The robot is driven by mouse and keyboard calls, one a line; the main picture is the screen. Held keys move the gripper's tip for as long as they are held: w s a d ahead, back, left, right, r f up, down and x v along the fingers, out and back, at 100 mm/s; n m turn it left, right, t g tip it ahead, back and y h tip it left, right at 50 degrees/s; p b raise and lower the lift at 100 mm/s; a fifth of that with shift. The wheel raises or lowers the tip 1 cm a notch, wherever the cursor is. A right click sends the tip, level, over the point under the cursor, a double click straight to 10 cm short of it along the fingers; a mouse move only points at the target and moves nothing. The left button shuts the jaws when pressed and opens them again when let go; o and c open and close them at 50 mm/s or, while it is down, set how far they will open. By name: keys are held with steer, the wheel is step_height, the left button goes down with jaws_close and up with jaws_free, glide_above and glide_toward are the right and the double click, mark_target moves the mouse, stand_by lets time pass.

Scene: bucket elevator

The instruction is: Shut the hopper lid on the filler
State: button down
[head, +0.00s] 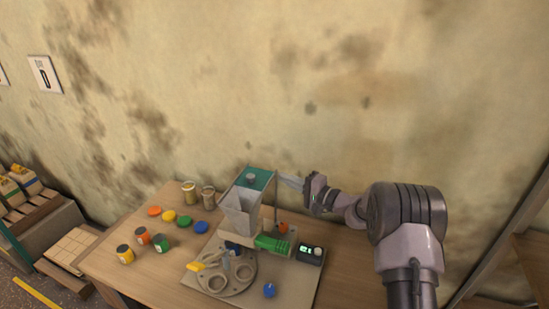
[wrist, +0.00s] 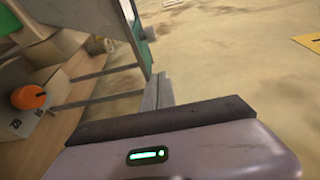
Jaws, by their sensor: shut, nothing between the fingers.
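The filler stands on a board on the table, with a grey, see-through hopper (head: 240,214) that narrows downward. The teal hopper lid (head: 262,179) with a dark knob lies across the hopper's top and looks flat, though a small gap cannot be ruled out. In the wrist view the lid (wrist: 136,22) shows nearly edge-on at the top. My gripper (head: 284,182) is shut and empty, just right of the lid at about its height. Its fingertips (wrist: 157,92) show close to the lid's edge; I cannot tell whether they touch.
An orange knob (wrist: 28,97) sits on the filler's side below my gripper. A round plate (head: 232,284) is in front of the hopper and a small display box (head: 309,254) to the right. Jars and coloured caps (head: 185,222) stand at the left. The wall is behind.

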mark_target(260, 181)
steer(key=b+x, duration=0.1)
steer(key=x, duration=0.8)
steer(key=shift+w+a+f+b, duration=0.15)
steer(key=shift+w+b, duration=0.15)
steer(key=shift+b, duration=0.05)
steer(key=s, duration=0.1)
steer(key=s+a, duration=0.1)
steer(key=s, duration=0.1)
steer(key=shift+s, duration=0.2)
steer(key=shift+s+a, duration=0.1)
steer(key=shift+s, duration=0.05)
